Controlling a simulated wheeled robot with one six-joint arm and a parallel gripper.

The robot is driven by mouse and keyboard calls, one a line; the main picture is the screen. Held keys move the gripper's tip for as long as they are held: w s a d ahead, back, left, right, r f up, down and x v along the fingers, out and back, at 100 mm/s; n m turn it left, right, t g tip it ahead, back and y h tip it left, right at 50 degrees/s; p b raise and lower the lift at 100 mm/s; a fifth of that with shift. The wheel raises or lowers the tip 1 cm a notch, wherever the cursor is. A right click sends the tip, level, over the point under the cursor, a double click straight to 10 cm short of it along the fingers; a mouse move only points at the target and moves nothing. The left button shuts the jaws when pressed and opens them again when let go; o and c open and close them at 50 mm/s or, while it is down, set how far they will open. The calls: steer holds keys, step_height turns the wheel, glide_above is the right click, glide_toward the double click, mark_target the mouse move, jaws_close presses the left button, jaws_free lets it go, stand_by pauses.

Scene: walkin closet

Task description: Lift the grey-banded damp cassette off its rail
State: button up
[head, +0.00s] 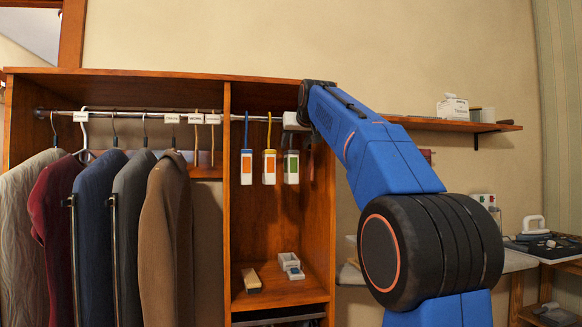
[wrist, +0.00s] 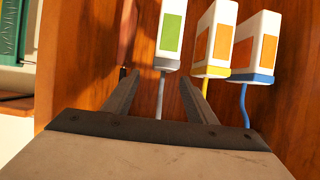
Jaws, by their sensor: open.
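Three white cassettes hang from the rail (head: 254,118) in the right-hand compartment. The grey-banded cassette (head: 291,167) is the rightmost, with a green label and a grey hook. In the wrist view, upside down, the grey-banded cassette (wrist: 171,35) lies just beyond my fingertips. Its grey hook runs between my open fingers, apart from both. My gripper (wrist: 159,78) is open and empty. In the head view my gripper (head: 293,121) is at rail height, above this cassette; its fingers are not clear there.
The yellow-banded cassette (head: 269,167) hangs close by on the left, then the blue-banded cassette (head: 246,167). The wooden side panel (head: 321,200) stands close on the right. Small boxes (head: 289,264) sit on the shelf below. Coats (head: 95,220) fill the left compartment.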

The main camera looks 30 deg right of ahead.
mark_target(291, 148)
steer(key=shift+a+x, duration=0.15)
steer(key=shift+x, duration=1.15)
steer(key=shift+a+x, duration=0.15)
steer(key=shift+x, duration=1.15)
jaws_close()
